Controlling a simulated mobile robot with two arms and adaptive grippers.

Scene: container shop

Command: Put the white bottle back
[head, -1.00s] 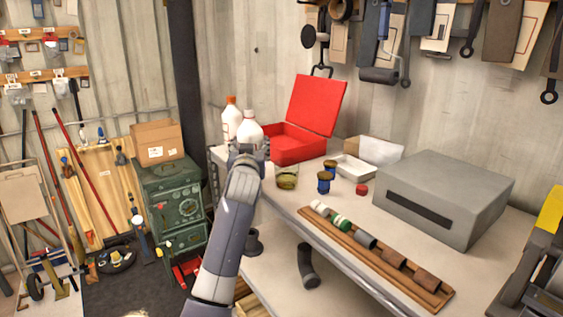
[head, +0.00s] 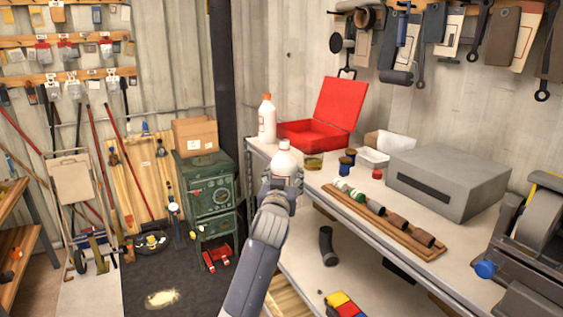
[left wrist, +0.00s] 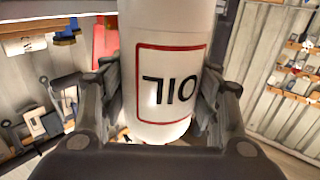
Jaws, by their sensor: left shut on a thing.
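The white bottle (head: 285,158) has a white cap and is upright in my left gripper (head: 283,186). In the left wrist view the bottle (left wrist: 165,70) fills the middle between the two fingers, with a red-framed label reading OIL upside down. My left gripper (left wrist: 158,115) is shut on it. In the head view the bottle is in front of the workbench's left end. A second white bottle with an orange cap (head: 267,120) stands on the bench's far left corner, behind it. My right gripper is not in view.
A green cabinet (head: 207,190) stands left of the bench, with dark floor in front.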

